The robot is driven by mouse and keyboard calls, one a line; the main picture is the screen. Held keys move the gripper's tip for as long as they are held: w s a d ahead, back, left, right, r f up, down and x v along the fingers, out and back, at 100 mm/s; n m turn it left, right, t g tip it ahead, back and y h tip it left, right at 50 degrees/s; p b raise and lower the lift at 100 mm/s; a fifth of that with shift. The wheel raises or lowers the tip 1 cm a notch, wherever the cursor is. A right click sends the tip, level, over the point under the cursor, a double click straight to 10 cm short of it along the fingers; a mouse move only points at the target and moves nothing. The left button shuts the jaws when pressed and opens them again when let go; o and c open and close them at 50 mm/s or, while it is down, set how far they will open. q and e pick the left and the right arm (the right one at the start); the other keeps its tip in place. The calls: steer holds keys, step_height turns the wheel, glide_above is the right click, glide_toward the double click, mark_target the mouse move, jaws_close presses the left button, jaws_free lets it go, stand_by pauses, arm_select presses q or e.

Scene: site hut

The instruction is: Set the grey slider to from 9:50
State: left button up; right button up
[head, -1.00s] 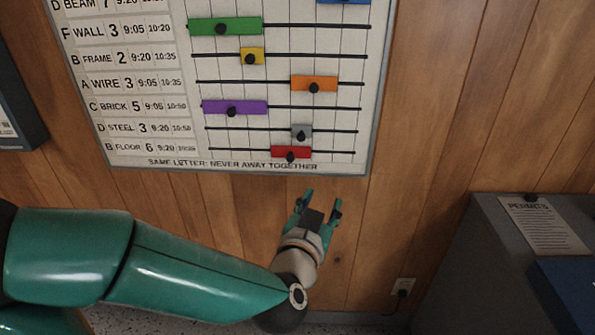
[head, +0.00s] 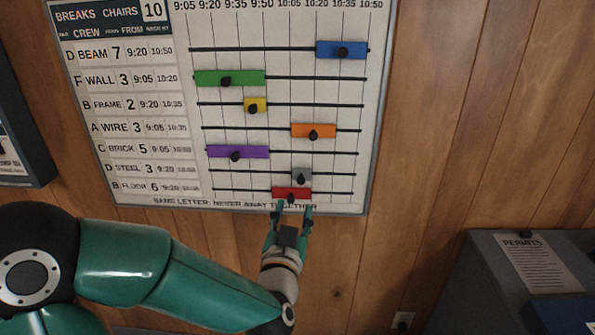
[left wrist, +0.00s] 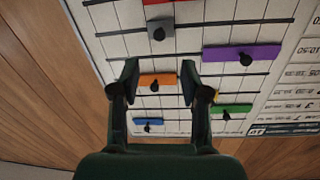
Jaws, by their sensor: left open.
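The grey slider (head: 302,175) is a small block with a black knob on the D STEEL row of the wall board (head: 340,205). Its left edge looks near the 10:05 line. In the left wrist view, which shows the board upside down, the grey slider (left wrist: 161,32) is beyond my fingertips. My left gripper (head: 293,210) is open and empty at the board's bottom edge, just below the red slider (head: 291,194). In the left wrist view my left gripper (left wrist: 159,70) has its fingers spread either side of the orange slider's image. My right gripper is not in view.
The orange (head: 313,131) and purple (head: 238,152) sliders are on the rows above; yellow, green and blue ones sit higher. A grey cabinet (head: 480,270) with a permits sheet stands at the right. The wood wall between it and the board is clear.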

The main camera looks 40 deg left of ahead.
mark_target(301, 183)
arm_select(q)
steer(key=p+x, duration=0.2)
steer(key=x, duration=0.7)
steer(key=shift+w+a, duration=0.15)
steer(key=shift+w, duration=0.25)
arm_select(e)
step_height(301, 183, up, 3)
arm_select(q)
jaws_close()
